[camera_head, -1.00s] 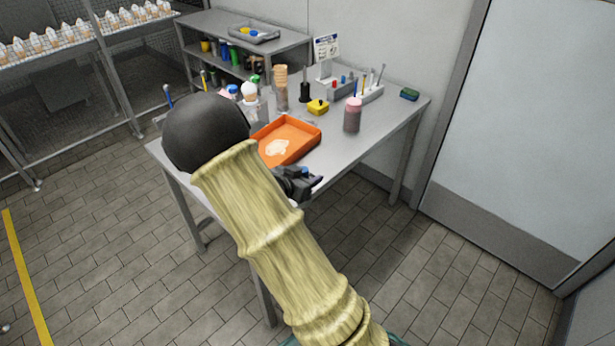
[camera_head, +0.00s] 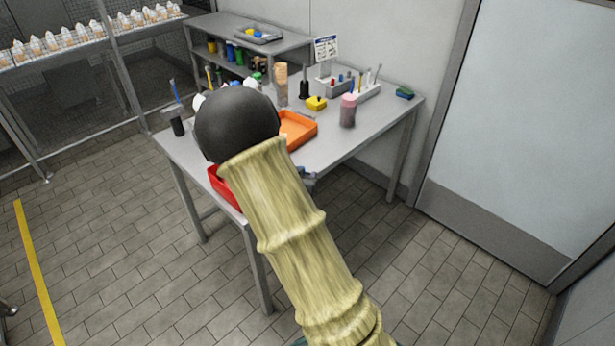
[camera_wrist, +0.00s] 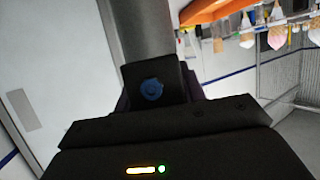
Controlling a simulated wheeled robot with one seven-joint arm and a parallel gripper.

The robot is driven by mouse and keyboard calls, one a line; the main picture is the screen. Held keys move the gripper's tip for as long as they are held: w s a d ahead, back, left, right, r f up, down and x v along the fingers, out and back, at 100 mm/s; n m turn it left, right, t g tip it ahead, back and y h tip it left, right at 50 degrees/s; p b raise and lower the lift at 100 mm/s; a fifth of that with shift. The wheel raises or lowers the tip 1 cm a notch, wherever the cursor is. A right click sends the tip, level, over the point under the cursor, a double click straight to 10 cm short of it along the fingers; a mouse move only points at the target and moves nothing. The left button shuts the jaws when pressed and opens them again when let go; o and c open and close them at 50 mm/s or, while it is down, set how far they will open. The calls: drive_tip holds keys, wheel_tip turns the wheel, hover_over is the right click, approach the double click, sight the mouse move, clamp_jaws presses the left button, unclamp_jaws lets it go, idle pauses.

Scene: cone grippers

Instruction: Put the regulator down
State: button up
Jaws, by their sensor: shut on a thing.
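My gripper (camera_wrist: 155,95) fills the lower part of the wrist view, its dark body showing a small lit green and orange light. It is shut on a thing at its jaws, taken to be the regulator. A dark block with a round blue mark shows there, with a smooth grey shape beyond it. I cannot tell which of these parts belongs to the regulator. In the head view my own arm hides nearly all of the gripper and what it holds, near the front edge of the table (camera_head: 360,140).
An orange tray (camera_head: 300,128) and a red tray (camera_head: 222,188) are partly behind my arm. A door (camera_head: 500,150) is at right.

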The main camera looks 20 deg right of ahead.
drive_tip(key=shift+w+a+f+n+t+y, duration=0.1)
drive_tip(key=shift+a+n+t+y, duration=0.2)
drive_tip(key=shift+n+t, duration=0.1)
drive_tip(key=a+f+n+t+y, duration=0.2)
drive_tip(key=a+f+n+y, duration=0.2)
drive_tip(key=a+n+y, duration=0.3)
drive_tip(key=a+y, duration=0.1)
drive_tip(key=a, duration=0.2)
drive_tip(key=shift+t, duration=0.3)
drive_tip(key=shift+d+f, duration=0.1)
